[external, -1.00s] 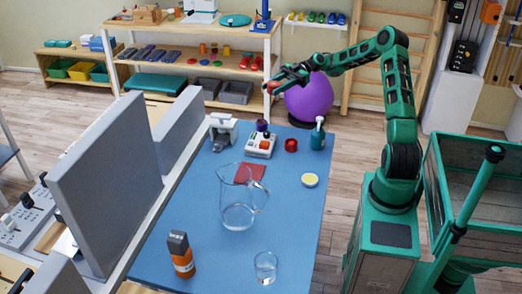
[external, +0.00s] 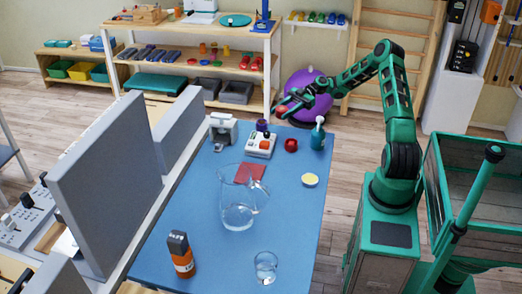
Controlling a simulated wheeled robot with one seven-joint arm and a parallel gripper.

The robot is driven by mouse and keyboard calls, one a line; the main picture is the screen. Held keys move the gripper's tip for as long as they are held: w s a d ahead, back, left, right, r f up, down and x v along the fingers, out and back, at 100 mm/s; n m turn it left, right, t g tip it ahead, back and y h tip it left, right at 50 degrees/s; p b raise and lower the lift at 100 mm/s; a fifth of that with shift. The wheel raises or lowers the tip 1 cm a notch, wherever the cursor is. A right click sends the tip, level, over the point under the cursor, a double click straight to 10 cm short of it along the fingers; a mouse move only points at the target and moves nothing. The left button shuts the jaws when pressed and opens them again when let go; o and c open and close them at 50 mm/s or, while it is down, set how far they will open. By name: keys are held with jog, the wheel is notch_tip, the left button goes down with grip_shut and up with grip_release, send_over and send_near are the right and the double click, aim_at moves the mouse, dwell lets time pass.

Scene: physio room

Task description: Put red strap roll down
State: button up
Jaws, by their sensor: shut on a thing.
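My gripper (external: 286,107) is shut on a small red roll, the red strap roll (external: 281,110), and holds it in the air above the far end of the blue table (external: 290,215). Another small round red object (external: 291,145) stands on the table below it. The fingertips are small in this view and partly hide the held roll.
Near the far end stand a white device with a red button (external: 261,145), a purple roll (external: 262,125) and a teal pump bottle (external: 317,134). A clear pitcher (external: 238,205), red cloth (external: 251,172), yellow-topped disc (external: 310,180), orange bottle (external: 181,255) and glass (external: 265,266) stand nearer.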

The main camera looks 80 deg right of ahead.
aim_at(281, 134)
jog(key=shift+f, duration=4.75)
jog(key=shift+f, duration=0.2)
jog(key=o, duration=1)
jog(key=shift+o, duration=0.2)
jog(key=f+v, duration=0.1)
jog(key=v, duration=0.8)
jog(key=shift+s+d, duration=0.25)
jog(key=shift+d, duration=0.15)
jog(key=shift+o, duration=0.5)
jog(key=shift+s+d+r, duration=0.15)
jog(key=shift+s+d, duration=0.15)
jog(key=shift+d, duration=0.05)
